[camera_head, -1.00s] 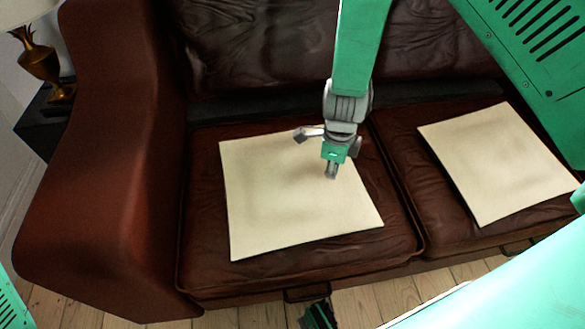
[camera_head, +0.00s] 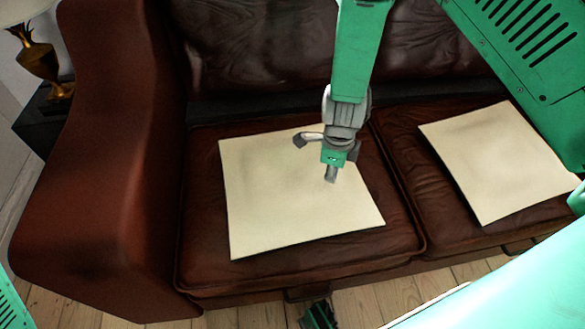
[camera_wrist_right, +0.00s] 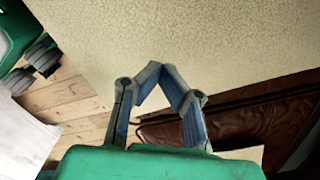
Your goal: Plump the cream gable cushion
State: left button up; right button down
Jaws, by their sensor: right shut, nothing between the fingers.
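Two flat, cream, square cushions lie on the brown leather sofa: a left cushion (camera_head: 280,195) on the left seat and a right cushion (camera_head: 495,160) on the right seat. I cannot tell by look which is the gable one. My right gripper (camera_head: 331,174) points down over the right part of the left cushion, and hides a bit of it. Whether it touches the cushion is unclear. In the right wrist view its fingers (camera_wrist_right: 168,76) are shut, tips together and empty, against cream fabric (camera_wrist_right: 200,35). My left gripper does not show.
The sofa armrest (camera_head: 100,180) rises at the left and the backrest (camera_head: 250,45) stands behind the cushions. A brass lamp (camera_head: 42,62) stands on a dark side table at the far left. Bare floorboards (camera_head: 380,297) lie in front of the sofa.

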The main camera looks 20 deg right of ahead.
jog(key=shift+f+b, duration=0.35)
jog(key=shift+f, duration=0.7)
jog(key=shift+f, duration=0.15)
notch_tip(320, 180, up, 6)
jog(key=p, duration=0.6)
